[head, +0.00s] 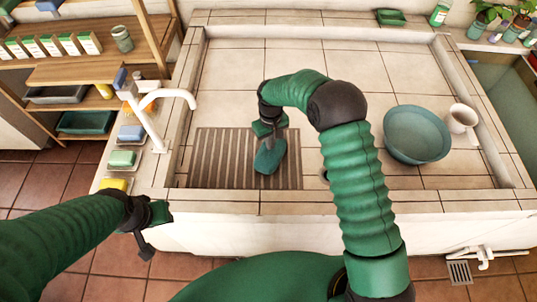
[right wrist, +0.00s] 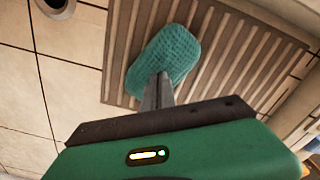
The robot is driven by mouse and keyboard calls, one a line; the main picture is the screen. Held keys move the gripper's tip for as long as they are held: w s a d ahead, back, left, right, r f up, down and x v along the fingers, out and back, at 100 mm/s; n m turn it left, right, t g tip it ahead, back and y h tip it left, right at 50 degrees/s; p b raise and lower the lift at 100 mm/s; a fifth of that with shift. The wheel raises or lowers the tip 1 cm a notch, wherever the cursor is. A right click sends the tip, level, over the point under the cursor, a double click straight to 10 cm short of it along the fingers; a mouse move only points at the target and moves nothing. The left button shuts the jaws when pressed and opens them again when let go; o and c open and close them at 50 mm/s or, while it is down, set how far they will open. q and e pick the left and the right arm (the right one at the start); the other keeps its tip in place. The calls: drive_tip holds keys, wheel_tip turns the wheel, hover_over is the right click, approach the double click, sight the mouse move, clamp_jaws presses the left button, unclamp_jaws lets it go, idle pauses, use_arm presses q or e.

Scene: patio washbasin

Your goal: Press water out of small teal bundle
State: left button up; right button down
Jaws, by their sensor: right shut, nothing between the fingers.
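The small teal bundle (head: 270,157) lies on the ribbed drain area (head: 215,165) of the tiled basin. In the right wrist view the bundle (right wrist: 172,50) looks like an oblong textured cloth or sponge lying across the ribs. My right gripper (head: 268,142) is shut and empty. Its closed fingertips (right wrist: 160,76) point down at the bundle and overlap its near part; whether they touch it I cannot tell. My left gripper (head: 147,238) hangs in front of the basin's front left edge, away from the bundle; its finger gap is not clear.
A teal bowl (head: 417,135) and a white mug (head: 461,119) stand at the basin's right. A white tap (head: 155,115) and several soap dishes line the left rim. A round drain hole (right wrist: 55,5) lies beside the ribs.

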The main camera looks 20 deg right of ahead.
drive_tip(key=shift+f+b, duration=0.4)
drive_tip(key=shift+f, duration=0.4)
drive_tip(key=shift+s+f, duration=0.2)
drive_tip(key=shift+s, duration=0.1)
idle(2.0)
wheel_tip(320, 180, up, 8)
drive_tip(key=p, duration=0.6)
drive_tip(key=shift+w+r, duration=0.15)
drive_tip(key=shift+w, duration=0.1)
